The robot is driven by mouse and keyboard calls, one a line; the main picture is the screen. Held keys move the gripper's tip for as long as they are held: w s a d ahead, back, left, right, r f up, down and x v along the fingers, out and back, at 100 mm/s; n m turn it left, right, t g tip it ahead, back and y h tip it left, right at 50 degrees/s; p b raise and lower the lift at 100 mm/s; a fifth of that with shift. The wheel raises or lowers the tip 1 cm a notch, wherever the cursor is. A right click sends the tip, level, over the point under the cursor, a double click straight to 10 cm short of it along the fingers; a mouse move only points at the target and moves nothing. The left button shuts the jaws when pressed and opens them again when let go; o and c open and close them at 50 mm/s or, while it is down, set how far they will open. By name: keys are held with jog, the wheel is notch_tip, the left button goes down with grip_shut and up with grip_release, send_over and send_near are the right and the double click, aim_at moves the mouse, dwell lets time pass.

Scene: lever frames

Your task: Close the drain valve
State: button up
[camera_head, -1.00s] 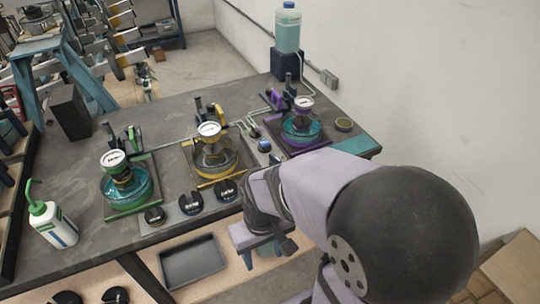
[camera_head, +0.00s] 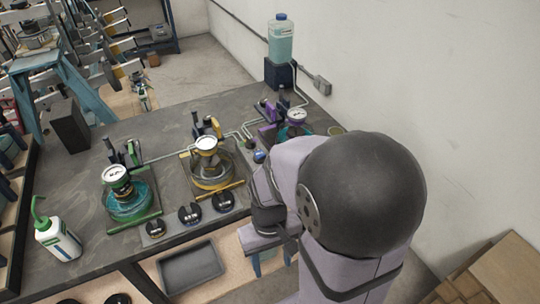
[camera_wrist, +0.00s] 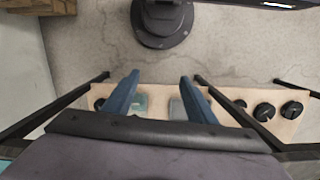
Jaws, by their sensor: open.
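I cannot tell for certain which part is the drain valve. A small blue-topped fitting (camera_head: 260,156) sits on the pipe line between the yellow and purple stations, close to my arm. Three stations with gauges and clear bowls stand on the bench: green (camera_head: 130,203), yellow (camera_head: 212,182) and purple (camera_head: 297,129). The purple one is partly hidden by my arm. My gripper (camera_head: 268,259) points down in front of the bench's front edge, low and away from the stations. In the wrist view its blue fingers (camera_wrist: 158,77) are apart with nothing between them.
Three black knobs (camera_head: 189,213) line the bench front. A squeeze bottle (camera_head: 57,238) stands at the left corner, a liquid bottle (camera_head: 281,40) on a block at the back. A grey tray (camera_head: 191,267) and black discs (camera_wrist: 265,111) lie on the lower shelf.

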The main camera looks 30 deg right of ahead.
jog(key=w+d+r+m+p, duration=0.1)
jog(key=w+d+r+p, duration=0.1)
jog(key=w, duration=0.3)
jog(key=w+d+r+m+p, duration=0.1)
jog(key=w+d+r+p, duration=0.1)
jog(key=w, duration=0.4)
jog(key=w+d+r+m+t+p, duration=0.1)
jog(key=w+d+r+m+p, duration=0.1)
jog(key=w+d+r, duration=0.2)
jog(key=shift+w+d, duration=0.4)
jog(key=shift+w, duration=0.25)
jog(key=shift+w+d, duration=0.4)
jog(key=shift+w, duration=0.2)
jog(key=w+r+m, duration=0.2)
jog(key=m, duration=0.1)
jog(key=w+d+r+m, duration=0.1)
jog(key=r+m, duration=0.1)
jog(key=m, duration=0.1)
jog(key=w+r+m, duration=0.2)
jog(key=shift+w+d+r+m, duration=0.3)
jog(key=shift+d+r+m, duration=0.05)
jog(key=shift+r+m, duration=0.05)
jog(key=shift+m, duration=0.6)
jog(key=shift+s+f+p, duration=0.1)
jog(key=shift+f+p, duration=1.05)
jog(key=shift+f, duration=2.55)
jog(key=shift+c, duration=0.4)
jog(key=c, duration=1)
